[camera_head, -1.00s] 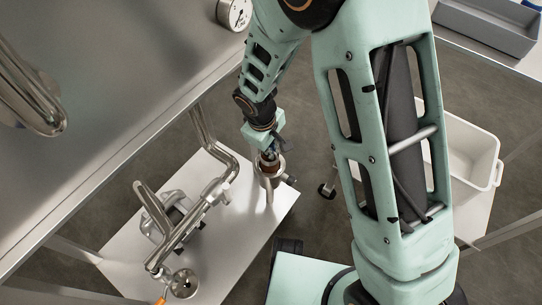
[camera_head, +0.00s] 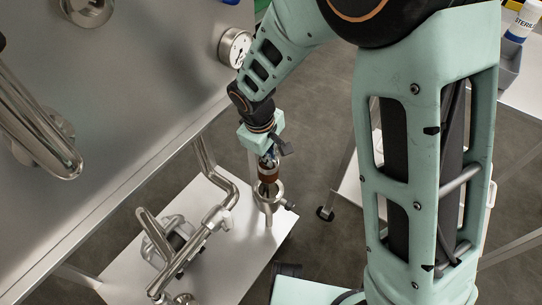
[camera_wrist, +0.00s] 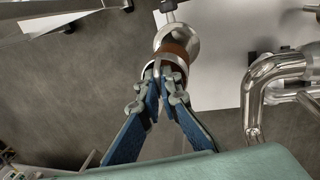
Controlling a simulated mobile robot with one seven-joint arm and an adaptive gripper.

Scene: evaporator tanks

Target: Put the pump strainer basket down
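The pump strainer basket (camera_head: 268,173) is a small brown cylinder with a pale metal rim. In the wrist view the basket (camera_wrist: 174,50) hangs just beyond my fingertips. My gripper (camera_wrist: 161,74) has blue fingers that converge at the basket's thin handle and appear shut on it. In the head view my gripper (camera_head: 268,157) is directly above the basket. Below it stands the round steel strainer housing (camera_head: 268,199), with its open top facing up. The basket is mostly above the housing's rim; whether its bottom is fully clear is hard to tell.
Steel piping (camera_head: 178,245) runs beside the housing on a white base plate (camera_head: 225,275). A steel tank (camera_head: 150,75) with a pressure gauge (camera_head: 235,48) stands at the left. A table (camera_head: 522,95) with a bottle (camera_head: 524,20) is at right. Dark floor lies between them.

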